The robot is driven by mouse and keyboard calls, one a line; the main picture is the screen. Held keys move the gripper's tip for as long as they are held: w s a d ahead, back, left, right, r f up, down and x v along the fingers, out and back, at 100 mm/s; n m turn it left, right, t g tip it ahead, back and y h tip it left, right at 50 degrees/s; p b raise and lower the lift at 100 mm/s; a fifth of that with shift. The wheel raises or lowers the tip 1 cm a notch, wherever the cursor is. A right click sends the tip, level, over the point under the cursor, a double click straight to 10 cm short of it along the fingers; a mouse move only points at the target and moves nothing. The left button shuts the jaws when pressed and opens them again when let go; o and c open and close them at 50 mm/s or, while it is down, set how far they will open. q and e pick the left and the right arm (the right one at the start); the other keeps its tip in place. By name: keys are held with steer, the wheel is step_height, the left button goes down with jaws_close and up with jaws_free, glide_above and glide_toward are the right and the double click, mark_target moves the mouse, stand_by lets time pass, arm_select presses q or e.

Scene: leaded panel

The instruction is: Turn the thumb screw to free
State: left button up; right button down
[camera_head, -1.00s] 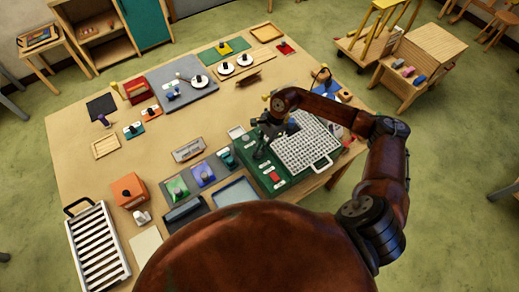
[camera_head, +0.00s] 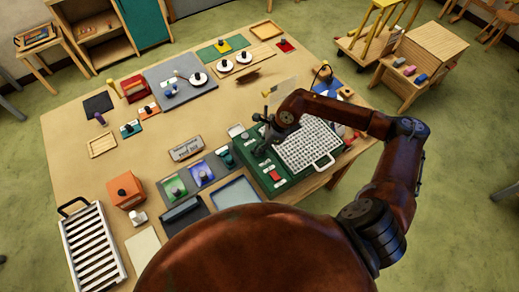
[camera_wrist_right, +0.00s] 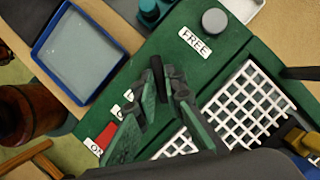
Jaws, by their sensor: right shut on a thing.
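The green panel box (camera_head: 290,180) stands at the right front of the table, with a white grid (camera_head: 308,146) on top. In the right wrist view its green face (camera_wrist_right: 160,50) carries a white FREE label (camera_wrist_right: 195,41) next to a round grey knob (camera_wrist_right: 214,20). My right gripper (camera_head: 262,150) is over the left part of the box. In the right wrist view its fingers (camera_wrist_right: 165,82) are shut on a narrow dark piece (camera_wrist_right: 157,68), apparently the thumb screw's handle, below and left of the FREE label. Its base is hidden by the fingers. My left gripper is out of view.
A red patch (camera_wrist_right: 108,136) and partly covered labels lie on the box near the fingers. A blue-rimmed tray (camera_wrist_right: 80,52) lies beside the box. A white slatted rack (camera_head: 92,250) stands at the table's left. The table's middle is fairly clear.

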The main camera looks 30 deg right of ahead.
steer(key=m+t+b, duration=0.1)
steer(key=m, duration=0.1)
steer(key=shift+f+m+h+b, duration=0.1)
steer(key=shift+m+h+b, duration=0.2)
steer(key=shift+m, duration=0.1)
steer(key=m+b, duration=0.2)
steer(key=shift+a+m+t+h, duration=0.1)
steer(key=shift+m+t+h, duration=0.2)
steer(key=shift+t+h, duration=0.1)
steer(key=m+h+b, duration=0.1)
steer(key=m+b, duration=0.1)
steer(key=m, duration=0.1)
steer(key=shift+s+a+b, duration=0.1)
steer(key=shift+b, duration=0.3)
steer(key=shift+m+t+h+b, duration=0.35)
steer(key=shift+m+b, duration=0.35)
steer(key=shift+m, duration=0.3)
steer(key=c, duration=2)
jaws_free()
steer(key=v, duration=1.2)
